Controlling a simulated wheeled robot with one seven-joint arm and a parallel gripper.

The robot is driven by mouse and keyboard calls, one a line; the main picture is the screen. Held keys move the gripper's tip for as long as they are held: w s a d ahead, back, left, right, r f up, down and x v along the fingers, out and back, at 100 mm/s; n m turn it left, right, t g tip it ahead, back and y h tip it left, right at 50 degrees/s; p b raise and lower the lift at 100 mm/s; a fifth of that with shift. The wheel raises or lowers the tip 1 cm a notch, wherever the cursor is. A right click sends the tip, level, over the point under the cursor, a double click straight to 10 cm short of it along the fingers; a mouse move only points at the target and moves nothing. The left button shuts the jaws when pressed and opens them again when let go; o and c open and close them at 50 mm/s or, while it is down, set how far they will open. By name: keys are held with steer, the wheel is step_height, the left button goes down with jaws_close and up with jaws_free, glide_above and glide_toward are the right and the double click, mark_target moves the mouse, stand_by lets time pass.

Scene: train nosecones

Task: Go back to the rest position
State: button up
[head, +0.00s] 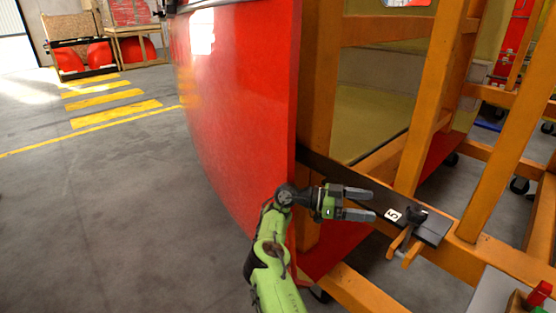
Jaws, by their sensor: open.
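My gripper (366,203) is at the end of my green arm (268,255), in the lower middle of the head view. Its two dark fingers point right and are spread apart with nothing between them. They appear in front of an orange frame (430,110) and near a black bar (345,178) carrying a white label with a 5 (393,214). I cannot tell the exact gap in depth to the bar. A dark clamp-like piece with orange prongs (404,240) sits at the bar's right end, to the right of the fingertips.
A large glossy red panel (235,100) stands behind and left of my arm. A grey surface with a red object (540,293) is at the bottom right. The grey floor (110,220) at left is clear, with yellow stripes (110,103). Racks and red parts (85,55) stand far back.

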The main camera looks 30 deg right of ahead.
steer(key=s+a+r+n+t+y+p, duration=0.2)
steer(key=s+a+r+n+t+y, duration=0.1)
steer(key=s+r+n+t+y, duration=0.35)
steer(key=s+a+r+n+t+y+p, duration=0.1)
steer(key=a+r+n+t+y+p, duration=0.2)
steer(key=a+n+t, duration=1.15)
steer(key=s+a+n+g+y, duration=0.1)
steer(key=s+a+n, duration=0.2)
steer(key=a, duration=0.7)
steer(key=s+a+n+g+y, duration=0.1)
steer(key=s+a, duration=0.4)
steer(key=a, duration=0.5)
steer(key=shift+r+n+g+y, duration=0.15)
steer(key=shift+n+g+y, duration=0.15)
steer(key=shift+n+y, duration=0.6)
steer(key=shift+s+h, duration=0.1)
steer(key=shift+h, duration=0.15)
